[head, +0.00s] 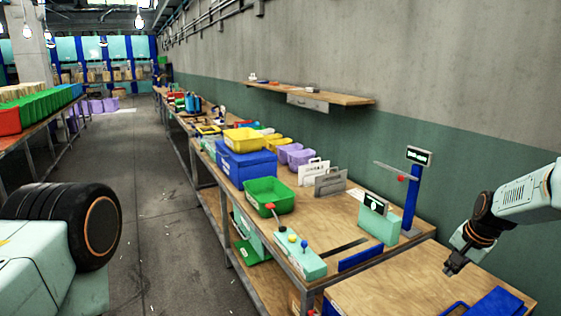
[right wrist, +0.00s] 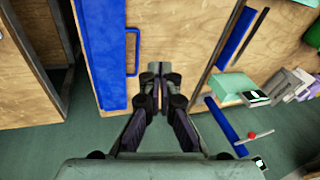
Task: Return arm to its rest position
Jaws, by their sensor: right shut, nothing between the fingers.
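My right gripper (head: 455,264) comes in from the right side of the head view. It hangs above the near end of the wooden workbench, close to the wall. In the right wrist view the right gripper (right wrist: 158,78) has its fingers together with nothing between them, pointing at the wooden bench. My left gripper is not in the head view.
A blue post with a small display (head: 411,190) stands near the wall. A green bin (head: 268,203), blue bin (head: 245,165) and yellow bin (head: 243,140) sit along the bench. A teal control box (head: 300,262) lies at its front edge. The aisle floor (head: 150,220) is clear.

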